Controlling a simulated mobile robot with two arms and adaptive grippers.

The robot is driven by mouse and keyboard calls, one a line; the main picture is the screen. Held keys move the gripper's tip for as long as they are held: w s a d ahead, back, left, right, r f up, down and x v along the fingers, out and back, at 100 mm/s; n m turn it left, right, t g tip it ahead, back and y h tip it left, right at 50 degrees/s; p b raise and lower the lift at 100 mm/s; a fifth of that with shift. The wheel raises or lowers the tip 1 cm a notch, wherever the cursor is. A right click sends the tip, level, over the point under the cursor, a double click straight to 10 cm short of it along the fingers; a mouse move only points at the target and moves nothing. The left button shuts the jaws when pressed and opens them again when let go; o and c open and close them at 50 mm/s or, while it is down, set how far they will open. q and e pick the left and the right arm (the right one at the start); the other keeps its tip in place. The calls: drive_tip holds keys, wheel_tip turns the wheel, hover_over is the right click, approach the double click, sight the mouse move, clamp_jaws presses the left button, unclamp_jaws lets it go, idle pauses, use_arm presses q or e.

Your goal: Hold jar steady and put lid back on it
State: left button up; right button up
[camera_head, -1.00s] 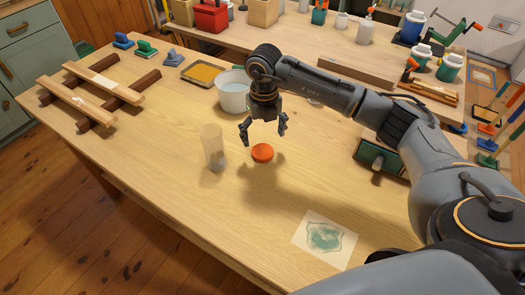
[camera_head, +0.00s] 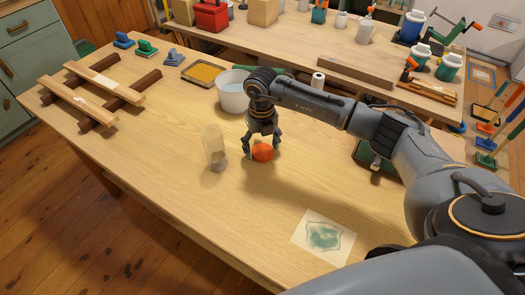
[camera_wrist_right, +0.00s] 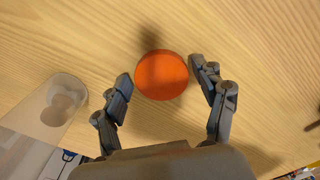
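The orange-red round lid (camera_head: 263,153) lies on the wooden table. My right gripper (camera_head: 262,147) is low over it, with a finger on each side. In the right wrist view the lid (camera_wrist_right: 161,75) sits between the open fingertips (camera_wrist_right: 162,78), with a small gap on both sides. The clear jar (camera_head: 214,147) stands upright and open on the table just left of the lid, with something greyish at its bottom. The jar also shows at the left of the right wrist view (camera_wrist_right: 58,105). My left gripper is not in view.
A white pot (camera_head: 232,97) stands behind the gripper, near an amber tray (camera_head: 201,74). A paper with a green print (camera_head: 323,236) lies at the front right. Wooden bars (camera_head: 90,95) rest at the left. The table in front of the jar is clear.

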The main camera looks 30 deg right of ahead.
sight(262, 150)
drive_tip(key=shift+c, duration=1.4)
drive_tip(key=shift+r, duration=0.1)
drive_tip(key=shift+r, duration=0.45)
wheel_tip(262, 150, up, 2)
drive_tip(key=shift+r+b, duration=0.2)
drive_tip(key=shift+b, duration=0.4)
drive_tip(key=s+a+r+b, duration=0.2)
drive_tip(key=s+a+r, duration=0.5)
drive_tip(key=s+r, duration=0.2)
drive_tip(key=s, duration=0.2)
drive_tip(key=shift+s+a+r, duration=0.3)
drive_tip(key=shift+s, duration=0.05)
